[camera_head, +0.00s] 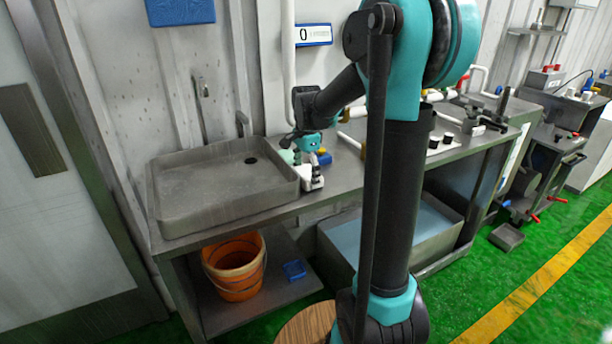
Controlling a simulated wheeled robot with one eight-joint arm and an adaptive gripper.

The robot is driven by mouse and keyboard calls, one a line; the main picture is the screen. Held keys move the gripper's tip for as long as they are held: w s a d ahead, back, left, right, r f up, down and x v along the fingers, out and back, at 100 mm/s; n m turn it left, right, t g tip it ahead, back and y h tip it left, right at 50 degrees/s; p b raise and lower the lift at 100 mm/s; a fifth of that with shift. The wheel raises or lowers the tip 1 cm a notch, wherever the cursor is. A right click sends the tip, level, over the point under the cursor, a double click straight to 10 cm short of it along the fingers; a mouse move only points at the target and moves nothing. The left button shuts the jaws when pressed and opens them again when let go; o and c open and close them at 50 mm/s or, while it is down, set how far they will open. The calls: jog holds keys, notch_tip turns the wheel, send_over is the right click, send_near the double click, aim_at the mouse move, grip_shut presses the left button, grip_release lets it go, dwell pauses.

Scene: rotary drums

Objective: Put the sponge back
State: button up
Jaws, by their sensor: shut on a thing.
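My gripper (312,183) is low over the counter, at the right rim of the grey sink (168,214). Its fingers are small and partly hidden in this view. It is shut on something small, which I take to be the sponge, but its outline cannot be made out. A pale green item (287,157) shows just left of my gripper, at the sink's edge. A small blue item (325,158) shows just right of it, close to the wall. I cannot tell whether either one touches my gripper.
The grey counter (345,178) runs right, with pipes and fittings (445,138) farther along. An orange bucket (233,268) and a small blue tray-like item (294,270) are on the lower shelf. A large basin (432,222) is under the counter. My arm hides part of the counter.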

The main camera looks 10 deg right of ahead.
aim_at(306, 172)
jog(key=shift+f, duration=0.15)
jog(key=o, duration=1.4)
notch_tip(306, 172, up, 12)
jog(key=shift+r, duration=0.2)
